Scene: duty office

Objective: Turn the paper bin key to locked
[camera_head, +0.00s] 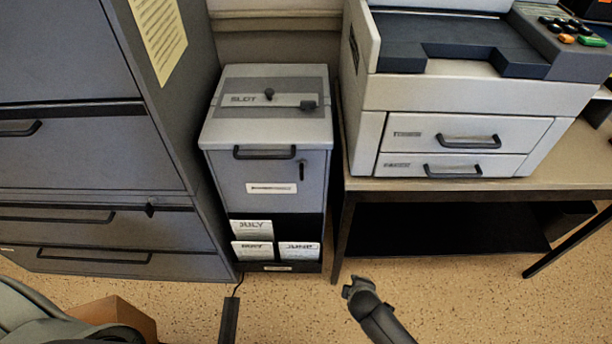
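The paper bin (222,172) is a grey cabinet standing on the floor, with a lid (245,130) marked SLOT and a dark drawer handle (264,152) on its front. A small dark key (302,170) sits at the upper right of the front, its long side roughly upright. Its lock markings are too small to read. My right gripper (356,288) is low in front of the bin, to the right of and below the key, well apart from it. Its fingers are too small and dark to tell their opening. My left gripper is not in view.
Paper pads marked JULY (251,230), MAY and JUNE sit in the bin's lower front. A grey filing cabinet (95,170) stands close on the left. A printer (480,95) on a table (435,184) stands on the right. A cardboard box (125,314) lies at lower left.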

